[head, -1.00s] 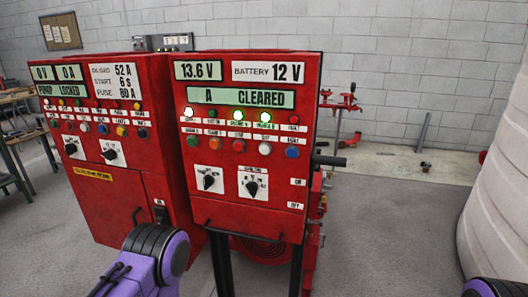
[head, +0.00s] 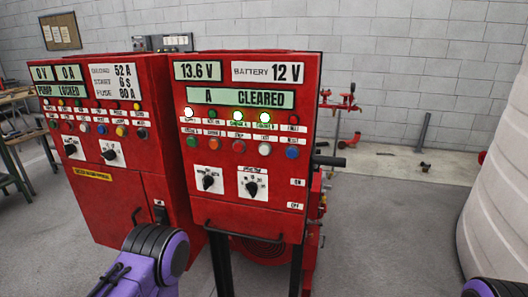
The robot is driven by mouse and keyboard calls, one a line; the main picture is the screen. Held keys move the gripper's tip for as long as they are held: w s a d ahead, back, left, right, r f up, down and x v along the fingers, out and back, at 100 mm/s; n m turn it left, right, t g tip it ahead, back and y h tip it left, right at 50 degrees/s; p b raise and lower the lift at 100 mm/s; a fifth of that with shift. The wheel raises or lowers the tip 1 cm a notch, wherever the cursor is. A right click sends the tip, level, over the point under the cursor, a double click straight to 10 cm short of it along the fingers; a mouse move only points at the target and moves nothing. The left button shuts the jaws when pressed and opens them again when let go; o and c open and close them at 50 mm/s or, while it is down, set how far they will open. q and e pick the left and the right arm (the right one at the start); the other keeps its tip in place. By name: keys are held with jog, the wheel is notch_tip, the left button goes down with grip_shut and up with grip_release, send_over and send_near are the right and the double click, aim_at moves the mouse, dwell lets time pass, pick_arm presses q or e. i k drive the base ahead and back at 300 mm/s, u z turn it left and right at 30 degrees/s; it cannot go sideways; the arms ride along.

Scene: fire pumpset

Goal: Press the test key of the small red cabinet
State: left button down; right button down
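The small red cabinet (head: 247,221) stands on dark legs in the middle of the head view. Its displays (head: 240,97) read 13.6 V, BATTERY 12 V and A CLEARED. Below is a row of lamps, three of them lit: a white one (head: 189,112) and two greenish ones (head: 238,115). Under the lamps is a row of keys: green (head: 191,141), orange (head: 213,144), red (head: 238,147), white (head: 264,149) and blue (head: 292,153). The key labels are too small to read surely, so I cannot tell which is the test key. Neither gripper shows; only purple arm parts do.
A wider red cabinet (head: 110,215) stands close on the left, reading PUMP LOCKED. Two rotary knobs (head: 208,180) and a handle bar (head: 243,232) are on the small cabinet's front. A large pale tank (head: 500,190) stands at right. Floor between is clear.

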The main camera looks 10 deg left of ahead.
aim_at(264, 150)
jog(key=k, duration=1.25)
jog(key=z, duration=0.75)
jog(key=i, duration=1.7)
jog(key=u, duration=0.85)
